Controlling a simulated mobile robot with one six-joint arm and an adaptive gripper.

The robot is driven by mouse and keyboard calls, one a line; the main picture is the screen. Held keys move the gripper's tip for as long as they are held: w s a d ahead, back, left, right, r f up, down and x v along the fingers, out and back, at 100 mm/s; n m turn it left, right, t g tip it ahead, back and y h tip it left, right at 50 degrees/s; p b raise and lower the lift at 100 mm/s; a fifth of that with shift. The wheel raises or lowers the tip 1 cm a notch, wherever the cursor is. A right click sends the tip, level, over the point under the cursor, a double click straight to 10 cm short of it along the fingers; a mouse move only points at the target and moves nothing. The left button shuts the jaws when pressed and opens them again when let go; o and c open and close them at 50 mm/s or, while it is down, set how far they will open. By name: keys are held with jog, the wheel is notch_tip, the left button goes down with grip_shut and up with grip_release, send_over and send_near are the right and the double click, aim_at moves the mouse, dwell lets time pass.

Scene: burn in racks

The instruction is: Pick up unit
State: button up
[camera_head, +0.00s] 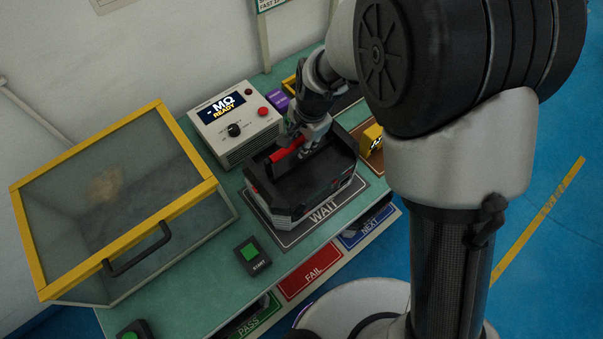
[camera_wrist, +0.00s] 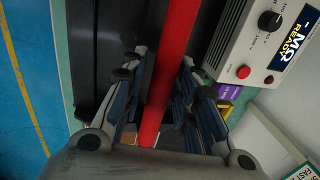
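The unit (camera_head: 291,207) is a black, open-topped box-shaped device with grey trim and a red handle bar (camera_head: 287,149) across its top. It sits on the dark mat marked WAIT (camera_head: 326,211). My gripper (camera_head: 306,147) is above the unit at the handle. In the wrist view the red bar (camera_wrist: 171,60) runs between the two fingers of my gripper (camera_wrist: 163,85), one on each side and close to it. Whether both pads press on the bar is not clear. The lower fingers are partly hidden in the head view.
A tester box reading READY (camera_head: 236,121) stands beside the unit. A yellow-framed clear-lidded chamber (camera_head: 119,197) fills the left of the bench. A green start button (camera_head: 252,257), red FAIL (camera_head: 310,273), green PASS (camera_head: 257,317) and blue NEXT (camera_head: 368,230) areas lie along the front. A yellow object (camera_head: 372,137) stands right.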

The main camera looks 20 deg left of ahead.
grip_shut()
dwell(0.7)
jog(key=shift+w+a+r, duration=0.1)
jog(key=shift+w+r, duration=0.05)
jog(key=shift+r, duration=0.05)
